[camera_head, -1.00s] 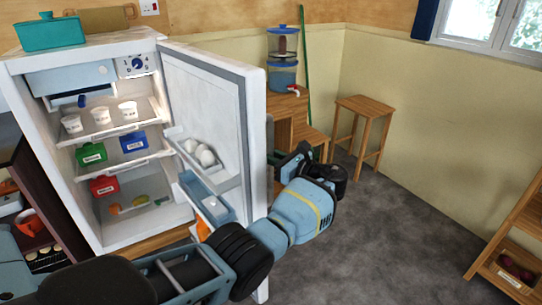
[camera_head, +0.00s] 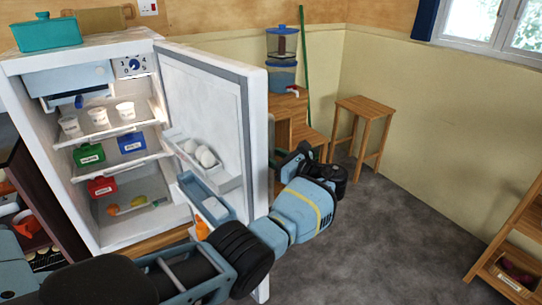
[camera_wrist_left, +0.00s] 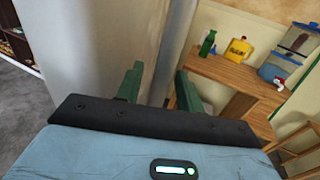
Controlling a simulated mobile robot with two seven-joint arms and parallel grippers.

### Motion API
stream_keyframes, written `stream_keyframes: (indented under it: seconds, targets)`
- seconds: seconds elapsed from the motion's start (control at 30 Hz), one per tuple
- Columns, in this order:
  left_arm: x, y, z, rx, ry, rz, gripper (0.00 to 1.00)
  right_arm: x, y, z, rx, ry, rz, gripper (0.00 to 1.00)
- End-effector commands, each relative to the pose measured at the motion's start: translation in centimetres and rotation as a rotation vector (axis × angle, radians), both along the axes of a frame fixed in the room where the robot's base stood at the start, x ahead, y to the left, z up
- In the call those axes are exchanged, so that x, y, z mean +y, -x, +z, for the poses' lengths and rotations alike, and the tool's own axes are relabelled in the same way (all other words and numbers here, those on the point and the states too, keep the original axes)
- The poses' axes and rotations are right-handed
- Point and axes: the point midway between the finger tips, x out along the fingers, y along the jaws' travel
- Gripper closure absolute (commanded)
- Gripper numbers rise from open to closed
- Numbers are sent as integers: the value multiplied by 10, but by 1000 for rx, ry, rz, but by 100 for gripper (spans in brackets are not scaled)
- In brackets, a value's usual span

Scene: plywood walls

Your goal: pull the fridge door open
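The white fridge (camera_head: 75,205) stands at the left in the head view. Its door (camera_head: 205,100) is swung wide open, its inner face with shelves of eggs toward me. My left arm reaches below the door to its outer side, where my left gripper (camera_head: 296,160) is partly hidden. In the left wrist view, the two green fingers of the left gripper (camera_wrist_left: 158,88) stand apart, on either side of a grey vertical bar (camera_wrist_left: 175,45) beside the pale door face (camera_wrist_left: 100,50). Gaps show between bar and fingers; contact cannot be told. My right gripper is out of view.
A teal container (camera_head: 47,33) sits on the fridge. Cups and coloured boxes fill the shelves. Behind the door are a wooden table with a water dispenser (camera_head: 283,70) and a wooden stool (camera_head: 362,115). A wooden shelf (camera_head: 515,245) stands at right. The grey floor between is clear.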

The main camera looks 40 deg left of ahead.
Motion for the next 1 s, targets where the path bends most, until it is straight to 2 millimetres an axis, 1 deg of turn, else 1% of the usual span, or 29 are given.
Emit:
stream_keyframes:
  seconds: [0.17,0.27,0.37,0.6,0.7,0.83,1.0]
  targets:
    - [-1,0,0,0,-1,0,63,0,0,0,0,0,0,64]
    - [-6,0,0,0,0,-2,63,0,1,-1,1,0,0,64]
    - [-18,0,-1,1,0,-1,63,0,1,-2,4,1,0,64]
    - [-57,2,-2,2,0,-2,63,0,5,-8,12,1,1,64]
    - [-68,3,-1,1,0,-2,63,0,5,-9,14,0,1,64]
    - [-76,3,0,0,0,0,63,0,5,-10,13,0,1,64]
    - [-78,3,0,0,-1,0,63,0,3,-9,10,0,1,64]
